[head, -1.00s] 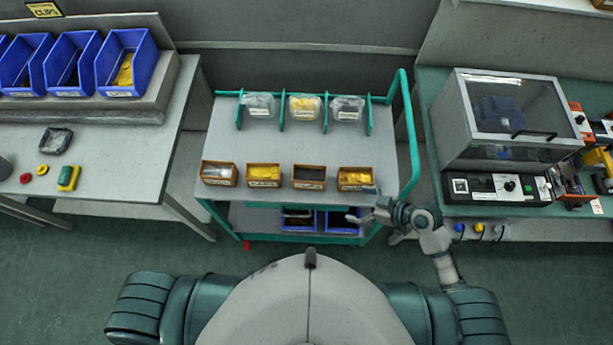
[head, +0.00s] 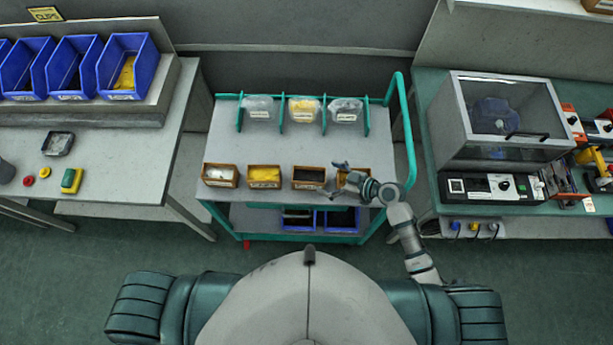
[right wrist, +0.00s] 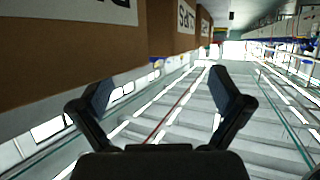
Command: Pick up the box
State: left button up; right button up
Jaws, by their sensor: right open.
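Several small brown open boxes with white labels stand in a row along the front of the cart top. From the left they are one with pale contents (head: 220,176), one with yellow contents (head: 264,177), one with dark contents (head: 308,178) and a fourth (head: 349,176), mostly hidden by my right gripper. My right gripper (head: 335,178) is open at the front of the row, by the third and fourth boxes. In the right wrist view the open fingers (right wrist: 160,92) have nothing between them; a brown box wall (right wrist: 70,50) fills the upper left. My left gripper is out of view.
The grey cart top (head: 285,145) has a green frame and handle (head: 408,130) at the right. Clear bins (head: 303,108) stand at its back. Blue bins (head: 341,220) sit on the shelf below. A grey cabinet (head: 505,120) stands on the right bench.

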aim_at(314, 174)
jog(key=shift+p+x, duration=0.8)
jog(key=shift+x, duration=1.1)
jog(key=shift+w+a+f, duration=0.15)
jog(key=shift+w+a, duration=0.05)
jog(key=shift+a, duration=0.45)
jog(key=shift+c, duration=1)
jog(key=shift+a, duration=0.1)
jog(key=c, duration=0.8)
jog(key=shift+s, duration=0.1)
jog(key=shift+c, duration=1.1)
jog(key=shift+d+f, duration=0.1)
jog(key=shift+d, duration=0.25)
jog(key=shift+c, duration=0.7)
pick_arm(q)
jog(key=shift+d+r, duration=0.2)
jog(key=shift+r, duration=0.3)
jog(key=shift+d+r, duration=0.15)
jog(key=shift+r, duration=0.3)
